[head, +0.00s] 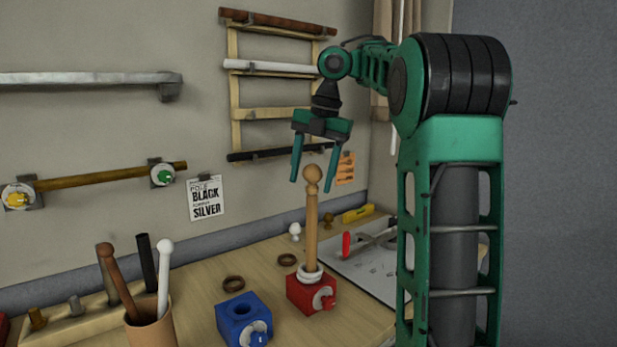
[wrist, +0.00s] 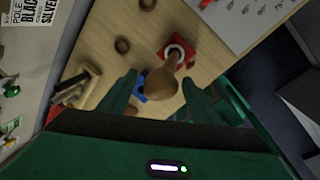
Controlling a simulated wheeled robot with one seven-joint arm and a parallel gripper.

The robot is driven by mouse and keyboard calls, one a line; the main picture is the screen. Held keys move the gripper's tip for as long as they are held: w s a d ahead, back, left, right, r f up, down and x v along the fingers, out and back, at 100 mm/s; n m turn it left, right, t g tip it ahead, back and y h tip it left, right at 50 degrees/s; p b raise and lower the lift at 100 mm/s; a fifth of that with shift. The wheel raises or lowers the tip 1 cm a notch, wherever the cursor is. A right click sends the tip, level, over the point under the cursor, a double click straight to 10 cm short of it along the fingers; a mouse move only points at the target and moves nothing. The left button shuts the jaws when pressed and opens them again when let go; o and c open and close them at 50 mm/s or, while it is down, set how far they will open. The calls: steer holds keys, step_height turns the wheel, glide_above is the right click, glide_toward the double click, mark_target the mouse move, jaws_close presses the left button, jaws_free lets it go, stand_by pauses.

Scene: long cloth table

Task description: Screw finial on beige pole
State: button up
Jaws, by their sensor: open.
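The beige pole (head: 311,232) stands upright in a red clamp block (head: 312,292) with a white ring at its base. A round beige finial (head: 312,174) sits on the pole's top end; whether it is threaded tight cannot be seen. My gripper (head: 307,184) is open, pointing down, with its two green fingers around or beside the finial, apart from it. In the wrist view the finial (wrist: 162,80) shows between the spread fingers, with the red block (wrist: 172,54) below it.
A blue clamp block (head: 243,318) stands left of the red one. A cup (head: 152,328) holds brown and white poles. Two rings, small finials and a grey board (head: 365,250) with tools lie on the table. A wall rack of poles stands behind my gripper.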

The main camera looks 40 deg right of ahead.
steer(key=shift+d+f+n, duration=0.1)
steer(key=shift+n, duration=1)
steer(key=shift+n, duration=0.4)
steer(key=shift+n+g+y, duration=0.4)
steer(key=shift+n, duration=1.2)
steer(key=shift+w, duration=0.1)
steer(key=c, duration=1)
steer(key=shift+a+m, duration=0.15)
steer(key=shift+m, duration=0.7)
steer(key=shift+a+m, duration=0.15)
steer(key=shift+m, duration=0.7)
steer(key=shift+c, duration=0.2)
